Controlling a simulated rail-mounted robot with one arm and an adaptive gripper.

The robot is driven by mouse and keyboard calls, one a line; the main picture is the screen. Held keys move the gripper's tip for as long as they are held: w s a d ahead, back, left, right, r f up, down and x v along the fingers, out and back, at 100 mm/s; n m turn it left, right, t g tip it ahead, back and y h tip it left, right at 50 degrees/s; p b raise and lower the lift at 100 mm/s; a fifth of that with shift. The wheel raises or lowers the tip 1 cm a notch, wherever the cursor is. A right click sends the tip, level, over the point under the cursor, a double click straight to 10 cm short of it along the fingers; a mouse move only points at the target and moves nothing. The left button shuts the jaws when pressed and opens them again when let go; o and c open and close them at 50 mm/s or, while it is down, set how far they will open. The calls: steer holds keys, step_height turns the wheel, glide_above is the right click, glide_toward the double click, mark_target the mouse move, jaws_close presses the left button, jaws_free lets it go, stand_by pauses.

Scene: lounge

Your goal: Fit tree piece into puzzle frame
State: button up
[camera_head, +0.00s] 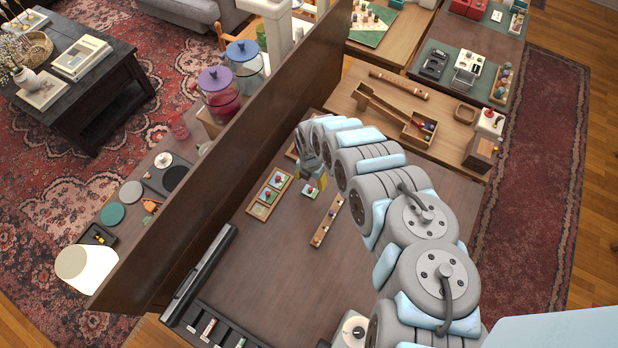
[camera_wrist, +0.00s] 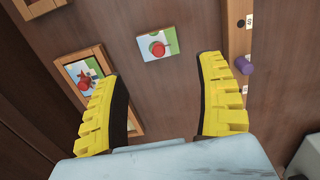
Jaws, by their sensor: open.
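The loose tree piece (camera_head: 311,190) is a small picture tile with a red knob. It lies flat on the brown table, right of the wooden puzzle frame (camera_head: 281,196), which holds other knobbed picture tiles and has a bare-looking slot at its near end. My gripper (camera_head: 318,180) is above the loose tile, partly hidden by my arm. In the wrist view, my yellow fingers (camera_wrist: 160,66) are spread apart and empty. The tile (camera_wrist: 157,45) lies beyond and between their tips, apart from them. The frame (camera_wrist: 80,54) is partly hidden behind the left finger.
A wooden strip with pegs (camera_head: 328,220) lies right of the tile; its purple peg (camera_wrist: 245,65) is near the right finger. A tall dark partition (camera_head: 235,135) stands left of the frame. The table's near middle (camera_head: 265,275) is clear.

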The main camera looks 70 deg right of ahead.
mark_target(311, 188)
steer(key=shift+f+b, duration=3.1)
steer(key=shift+f, duration=0.95)
jaws_close()
steer(key=shift+r, duration=0.15)
steer(key=shift+w+r+p, duration=0.1)
steer(key=shift+r+p, duration=1.75)
steer(key=shift+r, duration=0.55)
